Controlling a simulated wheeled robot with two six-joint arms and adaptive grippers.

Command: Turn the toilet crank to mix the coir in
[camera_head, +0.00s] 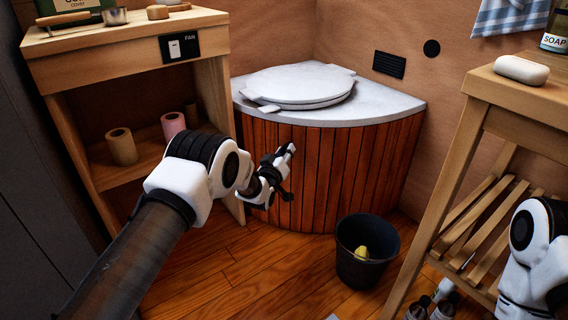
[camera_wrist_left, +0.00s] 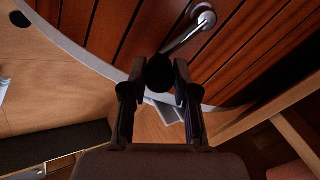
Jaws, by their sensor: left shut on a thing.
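The composting toilet (camera_head: 335,170) is a corner unit with red-brown wooden slats, a pale grey top and a white lid (camera_head: 300,84), which is down. In the left wrist view, the metal crank (camera_wrist_left: 188,34) slants across the slats (camera_wrist_left: 120,25) from its round pivot to a dark knob (camera_wrist_left: 158,72). My left gripper (camera_head: 287,158) is at the toilet's front, and in the left wrist view its fingers (camera_wrist_left: 158,84) are shut on the knob. In the head view, the gripper hides the crank. The coir inside cannot be seen. My right gripper is out of view.
A black bucket (camera_head: 364,270) with a yellow item stands on the floor before the toilet. A wooden shelf unit (camera_head: 130,58) with paper rolls is at left. A slatted wooden stand (camera_head: 470,120) with soap and bottles is at right. Some floor between is clear.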

